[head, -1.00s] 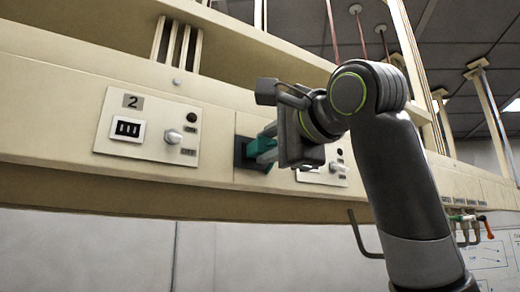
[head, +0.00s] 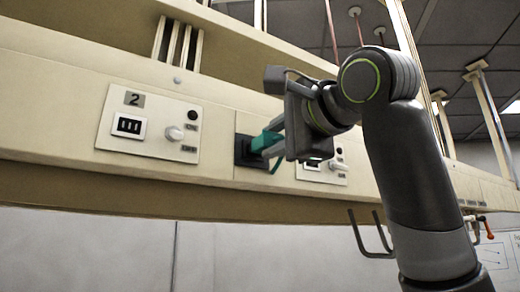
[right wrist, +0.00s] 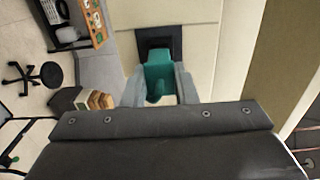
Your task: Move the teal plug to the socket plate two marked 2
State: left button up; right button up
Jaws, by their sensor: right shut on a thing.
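The teal plug (head: 266,142) is at a dark square socket (head: 243,151) on the beige rail in the head view. My right gripper (head: 276,138) is shut on the plug, its fingers on either side. In the right wrist view, the plug (right wrist: 158,76) sits between the fingers, with its far end against the dark socket (right wrist: 158,40). I cannot tell how deep it sits. Socket plate two (head: 150,125), marked 2, is to the left, with a white slotted outlet (head: 129,126) and a knob. Its outlet is empty. My left gripper is not in view.
Another socket plate (head: 325,170) is just right of the dark socket, partly hidden by my gripper. A bent metal hook (head: 372,240) hangs below the rail. In the right wrist view, a black stool (right wrist: 50,75) stands on the floor at left.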

jog(key=shift+s+d, duration=0.2)
jog(key=shift+s, duration=0.15)
dwell(0.3)
jog(key=shift+s+d+f+b, duration=0.1)
jog(key=shift+s+d+b, duration=0.3)
jog(key=shift+b, duration=0.3)
jog(key=shift+b+v, duration=0.65)
jog(key=shift+v, duration=0.55)
jog(key=shift+a, duration=0.1)
